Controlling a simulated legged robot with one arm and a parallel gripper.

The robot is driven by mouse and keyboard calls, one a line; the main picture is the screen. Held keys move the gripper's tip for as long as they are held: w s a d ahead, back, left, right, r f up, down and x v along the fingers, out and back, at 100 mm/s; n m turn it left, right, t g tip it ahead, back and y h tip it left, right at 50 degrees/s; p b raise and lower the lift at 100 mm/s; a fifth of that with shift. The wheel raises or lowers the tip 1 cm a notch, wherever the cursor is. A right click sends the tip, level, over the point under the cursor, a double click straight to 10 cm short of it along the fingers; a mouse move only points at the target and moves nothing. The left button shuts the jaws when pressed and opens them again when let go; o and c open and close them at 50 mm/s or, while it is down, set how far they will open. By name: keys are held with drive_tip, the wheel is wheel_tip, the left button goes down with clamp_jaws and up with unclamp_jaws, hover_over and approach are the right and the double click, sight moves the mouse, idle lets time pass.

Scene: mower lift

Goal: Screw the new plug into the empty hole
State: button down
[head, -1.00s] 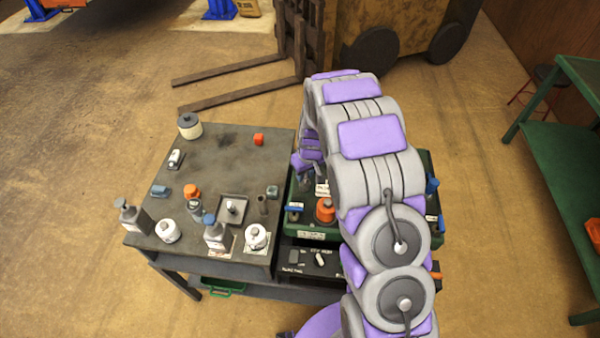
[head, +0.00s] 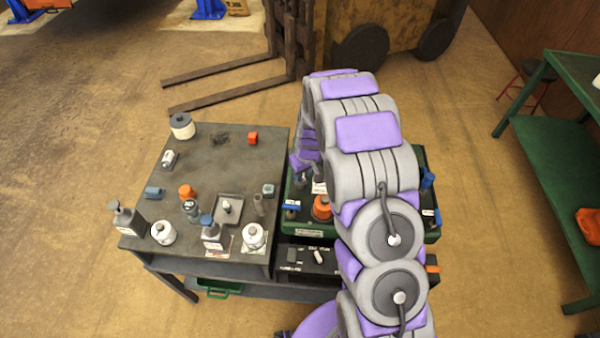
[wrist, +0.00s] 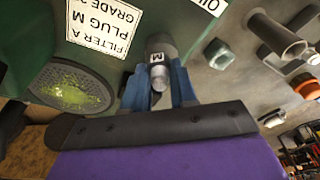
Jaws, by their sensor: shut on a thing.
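In the wrist view my gripper (wrist: 160,82) has its blue fingers closed on a grey cylindrical plug (wrist: 160,46) marked with an M. The plug is over or beside the edge of the green unit (wrist: 185,15); I cannot tell whether it touches. A white label (wrist: 104,28) reading "FILTER A PLUG M" is on the unit to the left of the plug. The empty hole does not show clearly. In the head view the green unit (head: 422,165) is partly hidden by my arm, and my gripper is down at its left side, hard to make out.
The grey table (head: 215,160) left of the unit holds bottles, white canisters, a small tray (head: 240,205) and an orange cap (head: 187,191). An orange knob (head: 322,207) stands on the unit near my arm. A forklift (head: 290,50) is behind; a green bench (head: 545,150) is right.

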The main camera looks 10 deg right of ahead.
drive_tip(key=shift+s+d+r+p, duration=0.1)
drive_tip(key=shift+d+p, duration=0.1)
drive_tip(key=shift+p, duration=0.15)
drive_tip(key=shift+s+h, duration=0.1)
drive_tip(key=shift+h, duration=0.3)
idle(0.7)
drive_tip(key=shift+r, duration=0.2)
idle(0.4)
drive_tip(key=shift+p, duration=0.4)
drive_tip(key=shift+r+h, duration=0.1)
drive_tip(key=shift+h, duration=0.3)
drive_tip(key=shift+a+t+h, duration=0.1)
drive_tip(key=shift+t+h, duration=0.2)
drive_tip(key=shift+r, duration=0.2)
idle(0.6)
